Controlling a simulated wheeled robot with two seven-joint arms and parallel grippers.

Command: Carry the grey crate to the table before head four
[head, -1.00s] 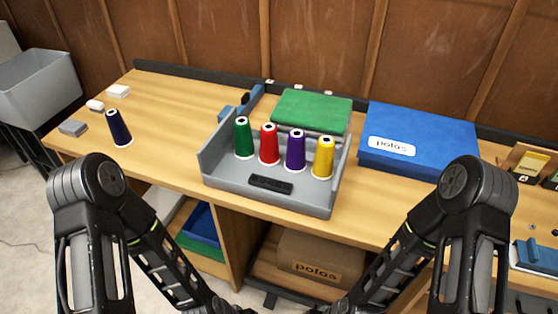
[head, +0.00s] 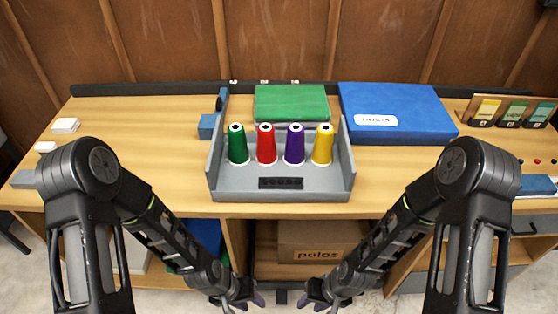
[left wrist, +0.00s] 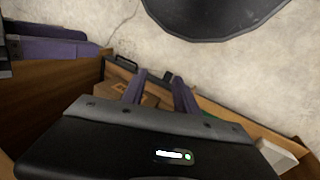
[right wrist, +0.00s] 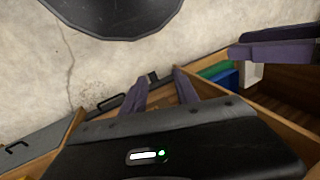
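The grey crate (head: 283,188) stands on the wooden table, squarely ahead of me in the head view, its low side with a dark label facing me. In it stand a green cone (head: 238,146), a red cone (head: 266,145), a purple cone (head: 294,146) and a yellow cone (head: 322,146), all upright. My left gripper (head: 250,302) and right gripper (head: 308,302) are low in front of the table, below the crate and apart from it. The left wrist view (left wrist: 157,78) and right wrist view (right wrist: 160,82) show purple fingers spread with nothing between them.
A green box (head: 291,103) and a blue box (head: 397,108) lie behind and right of the crate. A blue tool (head: 209,124) is close to its left. Bare tabletop (head: 140,130) lies further left. A cardboard box (head: 308,236) sits in the shelf below.

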